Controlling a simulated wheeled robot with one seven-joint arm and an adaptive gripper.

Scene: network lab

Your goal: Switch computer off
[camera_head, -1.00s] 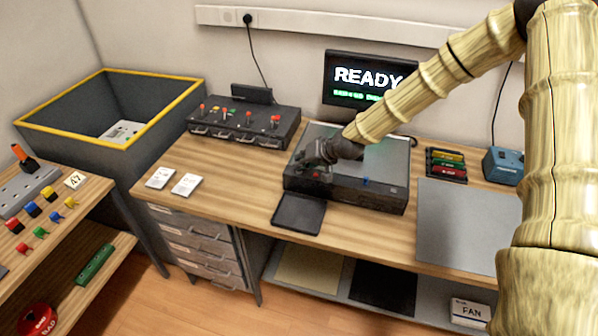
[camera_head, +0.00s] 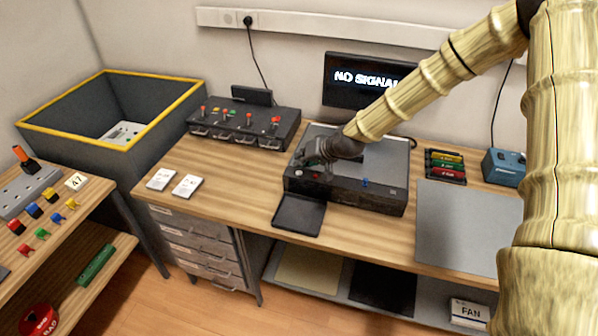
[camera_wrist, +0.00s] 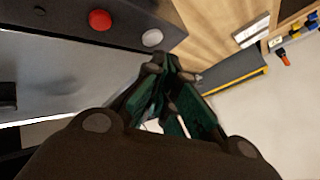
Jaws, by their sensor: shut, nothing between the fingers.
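The computer (camera_head: 375,185) is a dark flat case on the workbench, its front toward me. In the wrist view its front panel (camera_wrist: 60,14) shows a red round button (camera_wrist: 100,19) and a pale round button (camera_wrist: 152,38). The monitor (camera_head: 362,82) behind it reads "NO SIGNAL" in white. My gripper (camera_head: 308,158) is over the left front of the case, and its shut, empty fingers also show in the wrist view (camera_wrist: 172,68), close to the pale button. I cannot tell whether they touch the case.
A dark tray (camera_head: 299,215) lies in front of the case. A control box with red levers (camera_head: 243,122) stands at the back left. Coloured modules (camera_head: 446,165) and a blue box (camera_head: 504,167) stand right. A grey mat (camera_head: 470,225) lies bare. A yellow-rimmed bin (camera_head: 45,132) stands left.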

